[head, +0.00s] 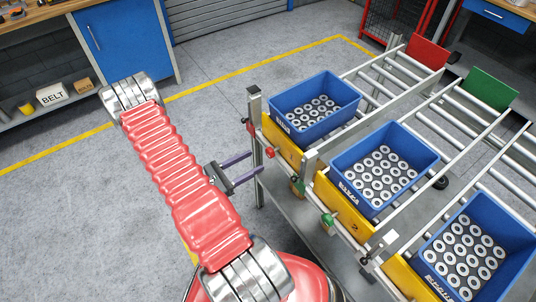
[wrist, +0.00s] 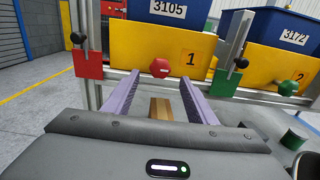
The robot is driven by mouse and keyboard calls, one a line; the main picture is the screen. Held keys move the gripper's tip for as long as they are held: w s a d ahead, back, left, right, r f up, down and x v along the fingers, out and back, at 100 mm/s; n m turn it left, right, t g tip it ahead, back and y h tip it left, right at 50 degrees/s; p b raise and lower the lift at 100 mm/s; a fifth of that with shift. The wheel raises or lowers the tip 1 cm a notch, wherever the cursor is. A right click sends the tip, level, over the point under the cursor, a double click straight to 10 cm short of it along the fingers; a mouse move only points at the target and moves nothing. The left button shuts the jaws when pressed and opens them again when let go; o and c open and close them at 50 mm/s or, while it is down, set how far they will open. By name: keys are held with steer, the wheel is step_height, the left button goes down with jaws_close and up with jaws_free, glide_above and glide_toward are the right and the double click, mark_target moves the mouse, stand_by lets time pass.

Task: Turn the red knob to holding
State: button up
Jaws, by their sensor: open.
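The red knob (wrist: 160,68) sits on the front rail under the yellow panel marked 1, with a short pale mark on its face. It also shows in the head view (head: 270,153). My gripper (wrist: 160,77) is open, its two purple fingers pointing at the rail. In the wrist view the knob appears between the fingertips, one on each side. In the head view my gripper (head: 256,162) is just left of the knob. I cannot tell whether either finger touches it. No holding label is readable.
A red plate (wrist: 90,60) with a black knob is left of the red knob; a green plate (wrist: 224,84) is to its right. Blue crates (head: 315,105) of metal rings stand on the roller lanes. Floor at left is clear.

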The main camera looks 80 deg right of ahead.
mark_target(267, 154)
steer(key=shift+x, duration=4.05)
steer(key=shift+c, duration=0.7)
jaws_close()
steer(key=shift+a, duration=0.2)
steer(key=shift+d, duration=0.1)
